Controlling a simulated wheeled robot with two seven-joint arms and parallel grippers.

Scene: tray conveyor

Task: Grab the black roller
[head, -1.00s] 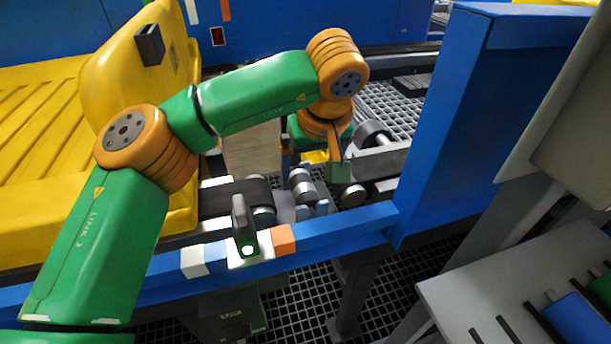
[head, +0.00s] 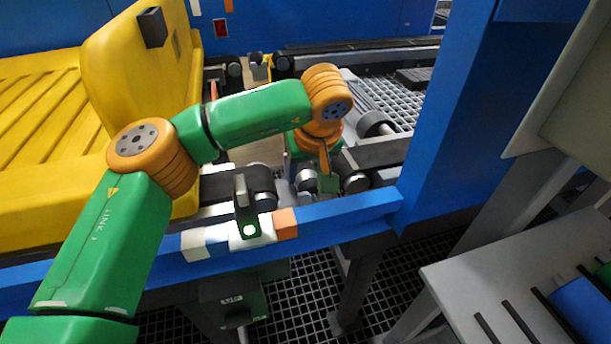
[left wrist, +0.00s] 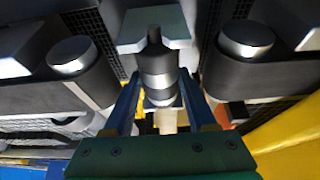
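A dark and silver banded roller (left wrist: 158,72) sits in the gap between two belt ends. In the head view the roller (head: 306,180) is partly hidden by my left gripper. My left gripper (head: 327,180) points down at this gap, its arm coming in from the left. In the left wrist view the two blue fingers of the left gripper (left wrist: 160,90) stand apart, one on each side of the roller. They look open around it; whether they touch it is hard to tell. My right gripper is not in view.
Black belts end in metal drums left (left wrist: 72,55) and right (left wrist: 246,40) of the gap. A blue rail (head: 330,222) with a green-lit sensor (head: 247,215) runs in front. A blue post (head: 445,130) stands right. A grey table (head: 480,285) with slots is at lower right.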

